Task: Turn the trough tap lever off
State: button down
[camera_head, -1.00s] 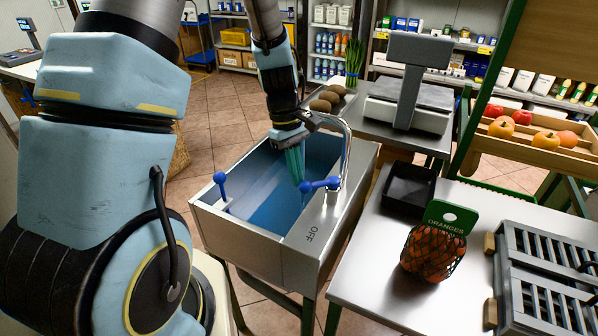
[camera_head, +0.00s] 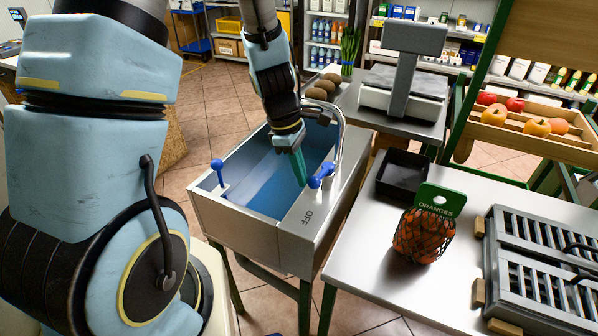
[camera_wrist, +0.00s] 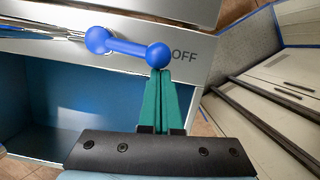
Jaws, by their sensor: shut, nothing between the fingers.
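The blue tap lever (camera_head: 321,175) sits on the trough's right-hand rim at the foot of the curved metal tap (camera_head: 340,135). In the wrist view the lever (camera_wrist: 128,47) is a bar with a ball at each end, and its outer ball is beside the OFF mark (camera_wrist: 184,55). My gripper (camera_head: 302,181) has its green fingers shut and empty, pointing down just left of the lever. In the wrist view the fingertips (camera_wrist: 160,74) are right at the outer ball; whether they touch it I cannot tell.
The metal trough (camera_head: 245,222) has a blue inside and a second blue-knobbed handle (camera_head: 217,170) on its left. A table on the right holds a black tray (camera_head: 402,176), a net of oranges (camera_head: 424,237) and a grey slatted crate (camera_head: 540,265). A scale (camera_head: 405,85) stands behind.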

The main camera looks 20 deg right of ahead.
jog(key=shift+r, duration=0.15)
dwell(0.5)
jog(key=p+v, duration=0.8)
jog(key=v, duration=0.1)
jog(key=shift+a+r+p, duration=0.2)
jog(key=shift+r+p, duration=0.15)
jog(key=shift+s, duration=0.1)
